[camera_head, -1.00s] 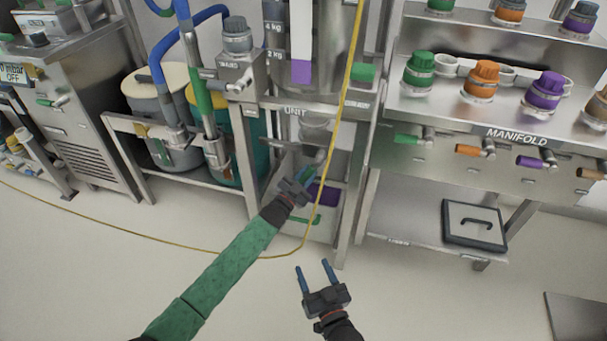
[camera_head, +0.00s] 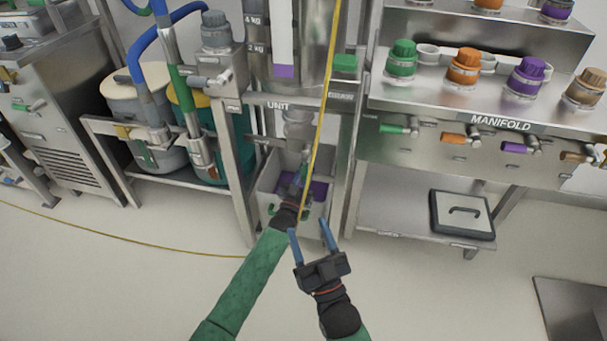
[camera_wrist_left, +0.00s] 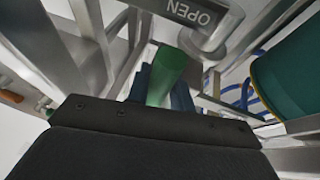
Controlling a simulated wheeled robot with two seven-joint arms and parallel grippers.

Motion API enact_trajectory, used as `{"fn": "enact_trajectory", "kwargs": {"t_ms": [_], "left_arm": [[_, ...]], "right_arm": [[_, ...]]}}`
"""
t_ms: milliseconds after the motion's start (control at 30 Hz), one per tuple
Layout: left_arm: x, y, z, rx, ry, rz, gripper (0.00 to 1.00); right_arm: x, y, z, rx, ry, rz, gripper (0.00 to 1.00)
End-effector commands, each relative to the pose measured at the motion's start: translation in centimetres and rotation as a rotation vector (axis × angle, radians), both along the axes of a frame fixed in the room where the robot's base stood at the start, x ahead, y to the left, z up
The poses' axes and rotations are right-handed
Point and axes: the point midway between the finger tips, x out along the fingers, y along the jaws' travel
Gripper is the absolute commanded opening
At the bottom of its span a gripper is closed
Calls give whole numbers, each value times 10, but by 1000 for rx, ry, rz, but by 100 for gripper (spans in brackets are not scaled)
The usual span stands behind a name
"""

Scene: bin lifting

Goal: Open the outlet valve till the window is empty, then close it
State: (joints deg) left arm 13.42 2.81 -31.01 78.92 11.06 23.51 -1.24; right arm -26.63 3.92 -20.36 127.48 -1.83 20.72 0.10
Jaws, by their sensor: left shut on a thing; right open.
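The unit's tank has a tall window strip (camera_head: 285,28), white above with a short purple band (camera_head: 284,71) at its bottom. Below the unit stands a grey bin (camera_head: 268,188) with purple material (camera_head: 318,190) inside. My left gripper (camera_head: 299,182) is at the outlet under the tank, partly hidden by my own arm. In the left wrist view it is shut on the green valve handle (camera_wrist_left: 166,73), beside an OPEN label (camera_wrist_left: 190,12) on the valve. My right gripper (camera_head: 313,243) is open and empty, in front of the bin.
A yellow cable (camera_head: 327,95) hangs in front of the unit and runs along the floor. Steel legs flank the bin.

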Motion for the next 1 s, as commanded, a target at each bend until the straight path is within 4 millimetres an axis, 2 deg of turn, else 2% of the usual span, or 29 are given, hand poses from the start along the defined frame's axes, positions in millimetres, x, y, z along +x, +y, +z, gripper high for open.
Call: {"fn": "enact_trajectory", "kwargs": {"t_ms": [333,367,467,767,1000], "left_arm": [[-1,-2,-1,-4,4,-2,0],[-1,-2,-1,-4,4,-2,24],[-1,-2,-1,-4,2,-2,44],[-1,-1,-1,-3,2,-2,44],[-22,11,-11,-2,2,-1,44]], "right_arm": [[0,0,1,0,-2,-1,58],[0,0,1,1,-2,0,58],[0,0,1,1,-2,0,58],[0,0,0,0,-1,0,58],[4,2,-11,-10,47,4,58]]}}
